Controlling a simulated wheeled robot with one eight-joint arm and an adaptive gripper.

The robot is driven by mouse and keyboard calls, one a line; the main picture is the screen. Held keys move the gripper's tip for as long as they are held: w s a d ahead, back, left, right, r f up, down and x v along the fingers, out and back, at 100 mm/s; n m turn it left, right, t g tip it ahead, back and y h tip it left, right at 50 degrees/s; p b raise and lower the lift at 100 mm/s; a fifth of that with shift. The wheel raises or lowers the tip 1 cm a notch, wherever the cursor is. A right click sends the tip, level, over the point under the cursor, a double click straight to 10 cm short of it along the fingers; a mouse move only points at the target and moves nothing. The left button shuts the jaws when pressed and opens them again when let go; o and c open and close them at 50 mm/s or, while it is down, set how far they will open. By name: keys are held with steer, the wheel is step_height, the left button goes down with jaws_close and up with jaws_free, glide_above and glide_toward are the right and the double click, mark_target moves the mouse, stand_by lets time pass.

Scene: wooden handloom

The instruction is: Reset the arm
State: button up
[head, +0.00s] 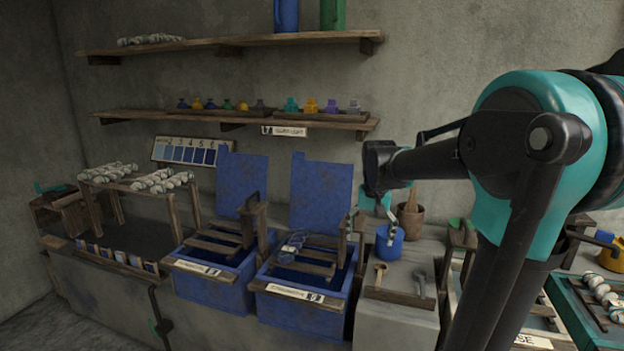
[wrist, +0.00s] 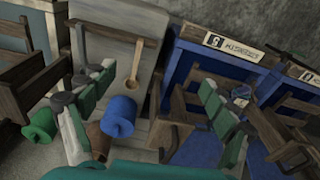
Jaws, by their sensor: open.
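My gripper (head: 372,222) hangs at the end of my raised arm in the head view, in front of the right blue vat and the worktop beside it. In the wrist view its two green-grey fingers stand wide apart, with nothing between the fingertips (wrist: 157,78). A blue cup (head: 390,243) stands behind and below the gripper; it also shows between the fingers in the wrist view (wrist: 120,117). The fingers partly overlap the vat and worktop in view, and I cannot tell any contact.
Two blue vats (head: 212,290) with wooden racks stand at centre. A wooden spoon (head: 380,272) lies on the grey worktop (head: 385,310). White skeins (head: 160,180) lie on a rack at left. Wall shelves (head: 230,120) hold small bottles. A teal tray (head: 570,310) is at right.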

steer(key=s+d+f+n+t, duration=0.2)
steer(key=s+f+t, duration=0.1)
steer(key=s+f, duration=1.3)
steer(key=shift+s+d+f+n, duration=0.35)
steer(key=shift+s+d+n, duration=0.05)
steer(key=shift+s, duration=0.5)
